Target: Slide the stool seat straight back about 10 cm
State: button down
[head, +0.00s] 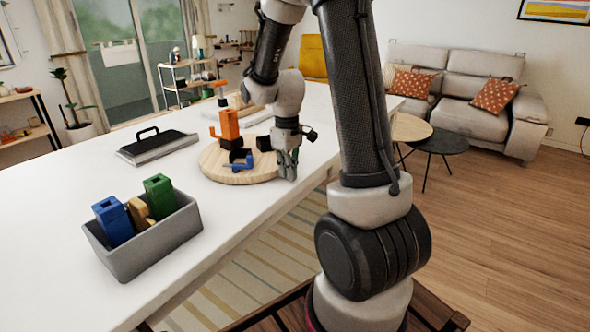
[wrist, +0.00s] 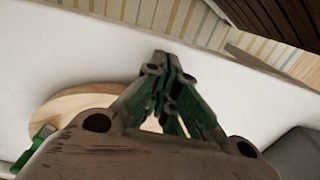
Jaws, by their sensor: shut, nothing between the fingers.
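The stool seat appears to be the round pale wooden disc (head: 212,174) on the white table. It also shows in the wrist view (wrist: 62,106), partly hidden behind my gripper. An upright orange clamp-like piece (head: 229,126) and a blue piece (head: 243,162) with dark parts are on it. My gripper (head: 288,174) points down at the disc's right side, close to the table's near edge. In the wrist view its fingertips (wrist: 167,62) are together, with nothing between them, over the table and beside the disc. I cannot tell whether the gripper touches the disc.
A grey bin (head: 160,252) with blue, tan and green blocks stands at the table's near left. A dark flat case (head: 157,148) with a handle lies to the disc's left. A pale board (head: 258,118) lies behind. Bare table (head: 90,180) shows at left.

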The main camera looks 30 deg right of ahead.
aim_at(259, 161)
jog(key=shift+w+a, duration=0.1)
jog(key=shift+w, duration=0.15)
jog(key=w+a, duration=0.1)
jog(key=w, duration=0.2)
jog(key=w+a, duration=0.1)
jog(key=w, duration=0.2)
jog(key=w+a, duration=0.1)
jog(key=w, duration=0.2)
jog(key=shift+w+a, duration=0.3)
jog(key=shift+w, duration=0.1)
